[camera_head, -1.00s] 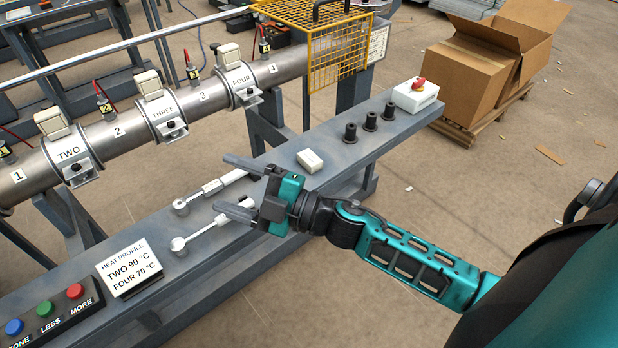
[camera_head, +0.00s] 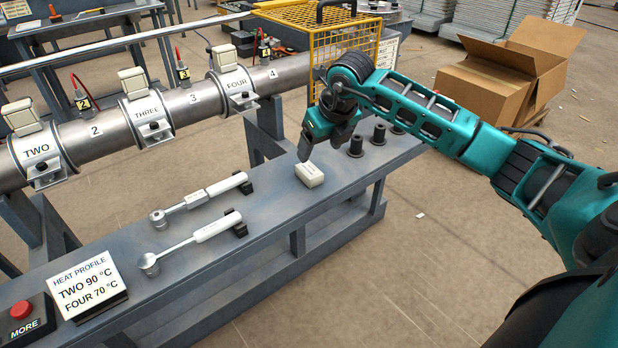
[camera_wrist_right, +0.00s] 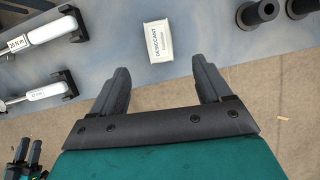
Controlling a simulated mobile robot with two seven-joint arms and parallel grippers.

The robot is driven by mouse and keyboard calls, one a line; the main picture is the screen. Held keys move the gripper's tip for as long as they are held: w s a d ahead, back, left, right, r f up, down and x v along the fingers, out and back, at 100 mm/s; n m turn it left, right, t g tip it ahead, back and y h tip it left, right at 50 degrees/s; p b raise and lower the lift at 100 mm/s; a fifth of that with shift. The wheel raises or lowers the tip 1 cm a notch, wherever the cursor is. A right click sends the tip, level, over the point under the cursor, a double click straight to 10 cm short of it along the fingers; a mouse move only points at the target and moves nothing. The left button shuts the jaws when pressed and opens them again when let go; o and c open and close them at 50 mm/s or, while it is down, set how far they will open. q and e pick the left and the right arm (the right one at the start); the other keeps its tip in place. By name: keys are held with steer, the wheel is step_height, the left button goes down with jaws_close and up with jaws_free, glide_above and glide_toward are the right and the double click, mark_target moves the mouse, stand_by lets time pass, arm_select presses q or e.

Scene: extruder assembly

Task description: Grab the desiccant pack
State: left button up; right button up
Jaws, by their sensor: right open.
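The desiccant pack (camera_head: 310,175) is a small white block lying on the grey bench shelf, right of the two white-handled wrenches. In the right wrist view the desiccant pack (camera_wrist_right: 159,41) shows its printed label and lies ahead of the fingertips, between their lines. My right gripper (camera_head: 306,148) points down just above and behind the pack in the head view. Its fingers are apart and empty in the right wrist view (camera_wrist_right: 160,75). It does not touch the pack there. My left gripper is not in the head view.
Two wrenches (camera_head: 205,230) lie left of the pack in black holders. Black posts (camera_head: 356,140) stand close to its right. The heat profile sign (camera_head: 85,285) is at the near left. The barrel with clamps (camera_head: 185,105) and a yellow cage (camera_head: 345,40) stand behind. Bare shelf surrounds the pack.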

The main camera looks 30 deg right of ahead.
mark_target(309, 169)
steer(key=b+x, duration=0.2)
steer(key=x, duration=0.7)
steer(key=shift+w+f, duration=0.15)
steer(key=shift+w, duration=0.1)
steer(key=shift+c, duration=0.2)
steer(key=c, duration=1.1)
